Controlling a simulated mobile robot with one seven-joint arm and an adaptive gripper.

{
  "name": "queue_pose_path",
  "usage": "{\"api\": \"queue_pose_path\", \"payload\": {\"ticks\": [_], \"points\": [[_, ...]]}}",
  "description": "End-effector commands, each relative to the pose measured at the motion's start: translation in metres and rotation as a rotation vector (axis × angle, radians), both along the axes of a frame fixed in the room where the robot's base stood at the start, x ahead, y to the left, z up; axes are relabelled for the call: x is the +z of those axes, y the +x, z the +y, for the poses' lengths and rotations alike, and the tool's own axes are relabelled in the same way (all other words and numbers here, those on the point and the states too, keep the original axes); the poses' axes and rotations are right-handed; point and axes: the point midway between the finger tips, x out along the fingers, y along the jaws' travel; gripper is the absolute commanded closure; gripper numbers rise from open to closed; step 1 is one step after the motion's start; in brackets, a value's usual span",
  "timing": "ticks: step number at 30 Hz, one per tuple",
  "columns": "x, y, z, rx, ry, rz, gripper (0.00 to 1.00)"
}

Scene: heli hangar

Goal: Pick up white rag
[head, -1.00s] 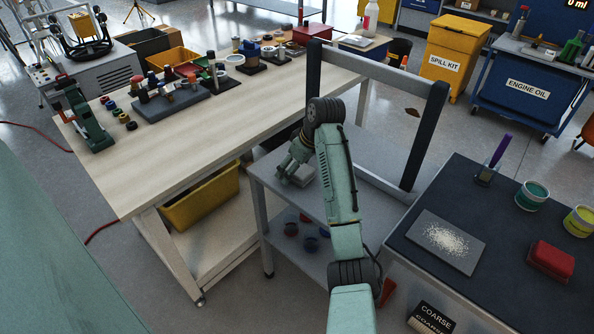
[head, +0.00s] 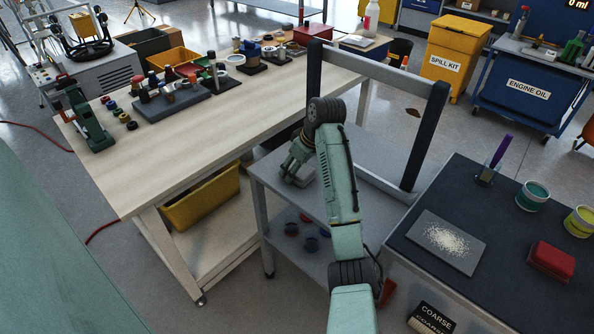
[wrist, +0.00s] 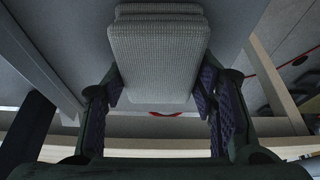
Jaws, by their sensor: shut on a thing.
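The white rag (wrist: 158,50) is a folded, layered pad of ribbed cloth that looks light grey in the wrist view. It sits between the two purple-lined fingers of my gripper (wrist: 158,92), which is shut on it from both sides. In the head view my gripper (head: 290,174) is low at the left part of the grey cart's top (head: 355,207). A small part of the rag (head: 304,179) shows beside the fingers there; the rest is hidden by my gripper and arm. I cannot tell whether the rag touches the cart top.
The cart's dark-posted upright frame (head: 422,140) stands right of my arm. A long wooden workbench (head: 165,150) with tools and jars is at the left. A dark-topped table (head: 400,235) with a gritty sheet (head: 447,241) and a red block (head: 551,260) is at the right.

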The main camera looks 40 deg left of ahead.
Motion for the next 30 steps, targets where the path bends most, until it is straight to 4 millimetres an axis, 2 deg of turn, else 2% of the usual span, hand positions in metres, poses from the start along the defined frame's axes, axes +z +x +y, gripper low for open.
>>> {"api": "queue_pose_path", "payload": {"ticks": [8, 14, 17, 19, 30], "points": [[0.01, 0.001, 0.0, 0.0, 0.002, -0.002, 0.71], [0.037, 0.001, 0.0, 0.0, 0.003, -0.005, 0.71], [0.034, -0.022, -0.004, 0.003, 0.002, -0.003, 0.71], [0.043, -0.036, -0.009, 0.001, 0.0, -0.005, 0.71], [0.048, -0.127, -0.025, 0.001, 0.0, -0.004, 0.71]]}}
